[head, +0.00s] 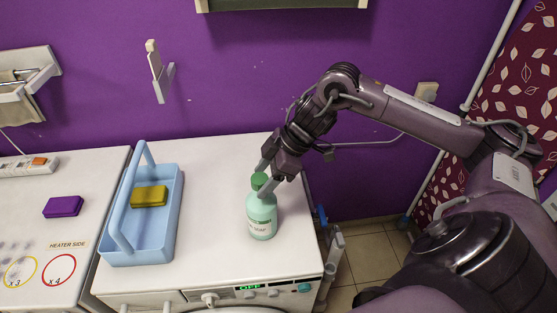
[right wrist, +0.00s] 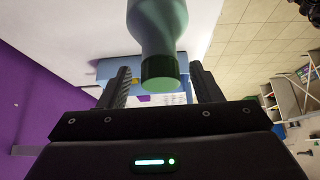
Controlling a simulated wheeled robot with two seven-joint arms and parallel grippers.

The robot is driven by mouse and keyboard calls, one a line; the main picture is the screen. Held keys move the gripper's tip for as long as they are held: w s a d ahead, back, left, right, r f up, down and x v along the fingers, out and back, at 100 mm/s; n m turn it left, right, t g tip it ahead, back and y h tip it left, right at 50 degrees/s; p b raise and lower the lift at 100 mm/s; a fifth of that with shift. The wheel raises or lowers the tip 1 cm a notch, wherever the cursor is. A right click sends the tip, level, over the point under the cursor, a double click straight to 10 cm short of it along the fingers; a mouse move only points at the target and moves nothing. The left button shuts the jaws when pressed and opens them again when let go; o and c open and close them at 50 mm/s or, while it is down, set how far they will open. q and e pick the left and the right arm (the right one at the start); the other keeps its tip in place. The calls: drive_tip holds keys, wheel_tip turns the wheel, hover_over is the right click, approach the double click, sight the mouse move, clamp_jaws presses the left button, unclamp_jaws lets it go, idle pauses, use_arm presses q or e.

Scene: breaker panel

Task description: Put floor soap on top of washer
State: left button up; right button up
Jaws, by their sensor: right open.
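The floor soap is a pale green bottle (head: 261,215) with a darker green cap and a white label. It stands upright on the white top of the washer (head: 215,165), near its right side. My right gripper (head: 267,178) is at the cap, with its fingers on either side of it. In the right wrist view the bottle (right wrist: 157,35) shows between the two open fingers (right wrist: 160,88), with gaps on both sides of the cap. My left gripper is in neither view.
A light blue caddy (head: 172,225) with a handle and a yellow sponge (head: 149,196) stands left on the washer. Further left, a white surface (head: 90,180) holds a purple sponge (head: 62,206). A purple wall is behind. The washer top between caddy and bottle is clear.

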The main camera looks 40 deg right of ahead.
drive_tip(key=b+v, duration=0.2)
drive_tip(key=v, duration=0.7)
